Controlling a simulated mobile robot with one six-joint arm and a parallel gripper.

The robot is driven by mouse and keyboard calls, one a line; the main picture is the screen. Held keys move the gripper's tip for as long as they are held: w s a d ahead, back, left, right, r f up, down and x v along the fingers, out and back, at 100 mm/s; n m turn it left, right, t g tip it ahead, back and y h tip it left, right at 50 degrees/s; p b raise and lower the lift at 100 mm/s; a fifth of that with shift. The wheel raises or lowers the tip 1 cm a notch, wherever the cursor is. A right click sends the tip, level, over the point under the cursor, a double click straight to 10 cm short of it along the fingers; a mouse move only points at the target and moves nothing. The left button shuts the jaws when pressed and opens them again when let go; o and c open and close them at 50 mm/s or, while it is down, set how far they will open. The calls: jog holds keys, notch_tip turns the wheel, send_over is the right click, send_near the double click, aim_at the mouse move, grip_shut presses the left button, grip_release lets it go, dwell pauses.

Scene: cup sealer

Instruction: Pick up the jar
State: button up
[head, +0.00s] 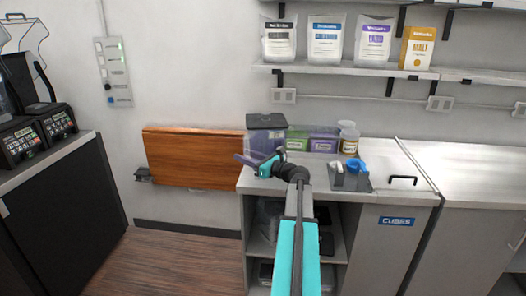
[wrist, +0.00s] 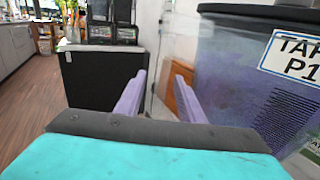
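A jar (head: 349,138) with a pale lid and amber contents stands upright on the counter against the wall, right of the green and purple boxes in the head view. It is not seen in the wrist view. My gripper (head: 258,163) has purple fingers and is at the counter's left end, well left of the jar. In the wrist view the fingers (wrist: 160,78) are apart with nothing between them, so it is open and empty.
A dark-lidded container (head: 266,122) stands beside my gripper; its label (wrist: 292,55) shows at right in the wrist view. Green (head: 297,140) and purple (head: 323,142) boxes stand between it and the jar. A dark mat (head: 351,183) with white and blue items lies before the jar.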

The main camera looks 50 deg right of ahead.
jog(key=shift+w, duration=0.1)
dwell(0.5)
grip_shut()
dwell(1.2)
jog(key=shift+r, duration=0.1)
